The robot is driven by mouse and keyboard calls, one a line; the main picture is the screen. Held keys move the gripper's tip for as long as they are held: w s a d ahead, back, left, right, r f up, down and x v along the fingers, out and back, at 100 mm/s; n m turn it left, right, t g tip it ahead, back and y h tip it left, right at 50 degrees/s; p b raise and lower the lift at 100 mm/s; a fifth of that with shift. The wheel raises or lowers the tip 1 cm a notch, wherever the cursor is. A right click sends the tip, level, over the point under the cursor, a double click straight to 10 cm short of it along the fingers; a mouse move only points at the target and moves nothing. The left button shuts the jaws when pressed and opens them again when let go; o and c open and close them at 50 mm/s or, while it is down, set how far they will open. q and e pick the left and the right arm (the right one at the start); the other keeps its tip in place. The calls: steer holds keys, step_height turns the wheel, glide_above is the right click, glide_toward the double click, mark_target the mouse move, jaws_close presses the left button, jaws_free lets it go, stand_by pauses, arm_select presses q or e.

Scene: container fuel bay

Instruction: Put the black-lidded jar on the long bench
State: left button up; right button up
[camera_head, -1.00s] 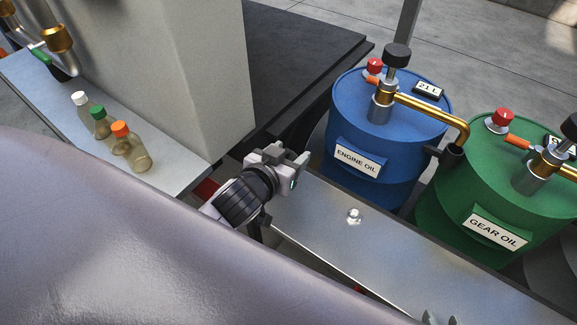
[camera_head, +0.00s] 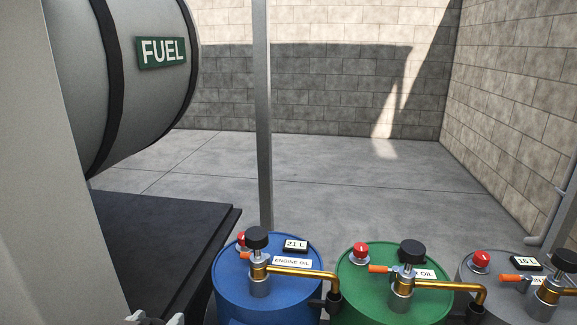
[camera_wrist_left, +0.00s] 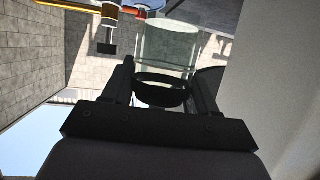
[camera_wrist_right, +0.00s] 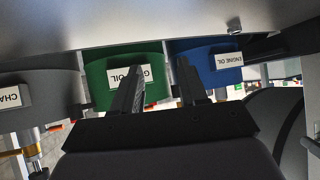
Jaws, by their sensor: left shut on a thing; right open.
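In the left wrist view my left gripper (camera_wrist_left: 163,78) is shut on the black-lidded jar (camera_wrist_left: 165,46). The dark round lid (camera_wrist_left: 160,92) is between the fingers, and the clear glass body extends beyond them. In the head view only the top of my left gripper (camera_head: 155,319) shows at the bottom edge, and the jar is hidden. My right gripper (camera_wrist_right: 160,82) is open and empty in the right wrist view, in front of the green and blue drums. It is out of the head view. I cannot make out the long bench for certain in the current views.
A blue engine oil drum (camera_head: 262,290), a green drum (camera_head: 370,297) and a grey drum (camera_head: 500,300) with brass taps stand in a row. A dark platform (camera_head: 160,235) and a fuel tank (camera_head: 150,95) are at left. A grey post (camera_head: 262,120) rises behind. Open floor lies beyond.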

mark_target(153, 322)
arm_select(q)
step_height(153, 322, up, 10)
steer(key=p, duration=1)
steer(key=shift+r+p, duration=0.3)
steer(key=shift+p, duration=0.2)
steer(key=shift+d, duration=0.1)
